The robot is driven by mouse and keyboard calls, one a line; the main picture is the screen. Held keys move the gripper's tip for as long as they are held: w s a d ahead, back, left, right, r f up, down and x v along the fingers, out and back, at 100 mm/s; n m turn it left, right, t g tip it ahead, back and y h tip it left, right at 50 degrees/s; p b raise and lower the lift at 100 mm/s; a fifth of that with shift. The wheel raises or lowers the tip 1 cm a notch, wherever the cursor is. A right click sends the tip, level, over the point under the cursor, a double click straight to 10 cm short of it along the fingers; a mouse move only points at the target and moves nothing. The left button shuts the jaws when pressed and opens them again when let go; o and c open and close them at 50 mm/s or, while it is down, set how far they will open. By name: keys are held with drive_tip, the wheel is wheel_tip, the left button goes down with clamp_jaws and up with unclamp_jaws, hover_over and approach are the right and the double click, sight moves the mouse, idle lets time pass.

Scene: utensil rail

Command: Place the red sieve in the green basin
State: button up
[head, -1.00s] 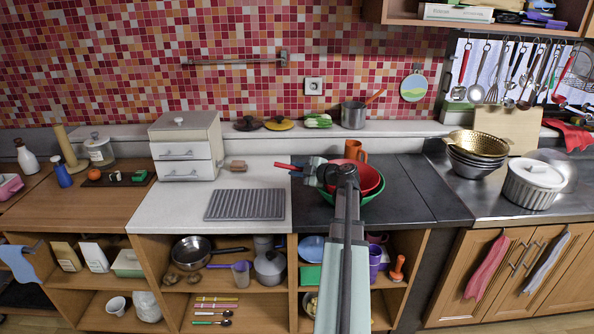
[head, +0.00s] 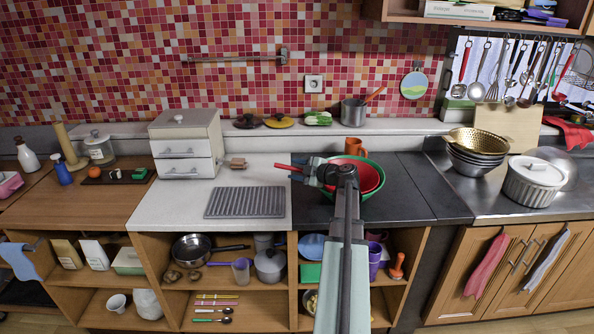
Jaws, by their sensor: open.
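The red sieve (head: 369,178) sits inside the green basin (head: 379,166) on the dark counter. The basin's green rim shows behind and to the right of the sieve's bowl. The sieve's red handle sticks out to the left, past the basin's rim. My gripper (head: 302,168) is open at the handle, with the handle's end showing to its left. I cannot tell whether the fingers touch the handle. My arm hides the front middle of the sieve and basin.
An orange mug (head: 355,146) stands just behind the basin. A grey ribbed mat (head: 246,202) lies on the white counter to the left. Stacked bowls with a gold colander (head: 476,143) and a white lidded pot (head: 534,182) stand to the right. The dark counter right of the basin is clear.

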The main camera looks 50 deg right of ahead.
drive_tip(key=shift+r, duration=0.55)
drive_tip(key=v, duration=1.2)
